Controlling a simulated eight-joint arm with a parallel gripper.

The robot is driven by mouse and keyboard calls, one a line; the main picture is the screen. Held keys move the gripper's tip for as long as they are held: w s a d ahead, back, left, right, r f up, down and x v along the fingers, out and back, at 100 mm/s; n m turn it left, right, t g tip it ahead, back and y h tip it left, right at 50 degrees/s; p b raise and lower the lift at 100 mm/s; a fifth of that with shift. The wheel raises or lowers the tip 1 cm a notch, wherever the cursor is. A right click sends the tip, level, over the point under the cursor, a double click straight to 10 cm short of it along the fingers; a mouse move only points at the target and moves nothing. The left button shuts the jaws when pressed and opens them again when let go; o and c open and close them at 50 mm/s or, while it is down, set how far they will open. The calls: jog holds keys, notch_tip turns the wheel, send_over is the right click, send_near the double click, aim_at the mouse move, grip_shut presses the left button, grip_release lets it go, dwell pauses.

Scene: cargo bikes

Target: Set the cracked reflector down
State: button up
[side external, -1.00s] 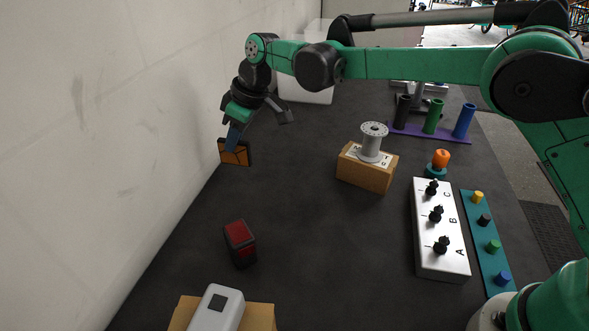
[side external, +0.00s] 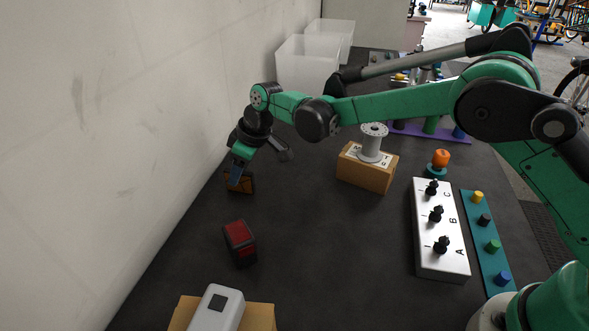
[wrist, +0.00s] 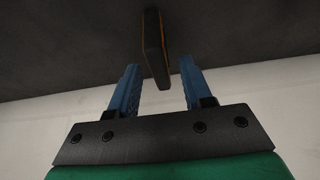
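The cracked reflector (side external: 240,184) is an orange plate with a dark frame and dark crack lines. In the side external view it stands on the dark worktop near the wall, below my gripper (side external: 237,172). In the wrist view the reflector (wrist: 156,50) shows nearly edge-on, dark with a thin orange edge. Its near end reaches between the blue fingertips of my gripper (wrist: 160,68), with a gap on each side. My gripper is open. Part of the reflector's top is hidden behind the fingers in the side external view.
The wall (side external: 120,120) runs close along the left. A red-and-black block (side external: 240,242) is nearer the camera. A cardboard box (side external: 366,176) with a grey spool (side external: 372,143) stands to the right, and a white switch box (side external: 440,257) beyond. The worktop's middle is clear.

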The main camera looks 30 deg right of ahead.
jog(key=shift+r, duration=0.15)
jog(key=v, duration=1.2)
jog(key=s+d+r+m+t+h, duration=0.15)
jog(key=s+d+r+m, duration=0.25)
jog(key=s+d, duration=0.4)
jog(key=s+d+f+m+t+h, duration=0.1)
jog(key=s+d+f+m, duration=0.4)
jog(key=s, duration=0.5)
jog(key=shift+s+d+t+h, duration=0.2)
jog(key=shift+d+t+h, duration=0.15)
jog(key=shift+d+t, duration=0.4)
